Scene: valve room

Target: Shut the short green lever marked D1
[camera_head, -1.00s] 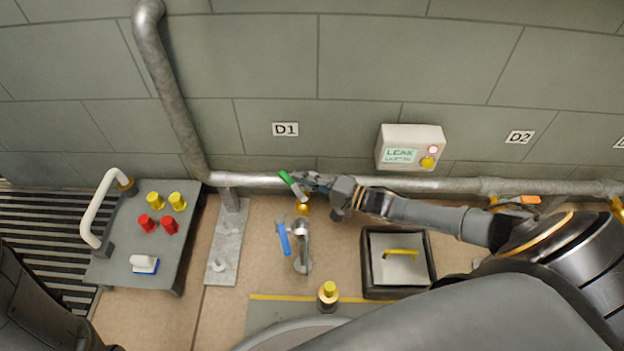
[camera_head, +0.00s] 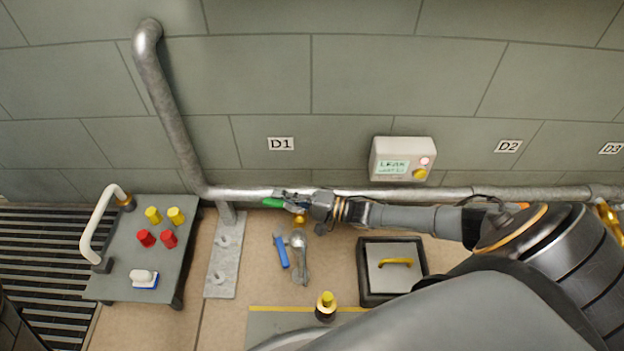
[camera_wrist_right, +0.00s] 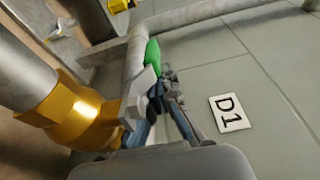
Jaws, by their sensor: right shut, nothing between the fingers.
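The short green lever (camera_head: 272,202) sits below the D1 sign (camera_head: 281,144), on the pipe (camera_head: 245,193). Its green handle points left and lies roughly along the pipe. My right gripper (camera_head: 286,202) is at the lever's right end, its fingers shut with nothing between them. In the right wrist view the green handle (camera_wrist_right: 152,54) shows just beyond the shut fingers (camera_wrist_right: 160,92). They look close against the lever, but I cannot tell if they touch. The brass valve body (camera_wrist_right: 82,117) is beside them. My left gripper is out of view.
A grey bench (camera_head: 125,220) with red and yellow knobs is at left. A box with a yellow handle (camera_head: 366,270) is below my right forearm. A leak panel (camera_head: 402,160) hangs on the wall.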

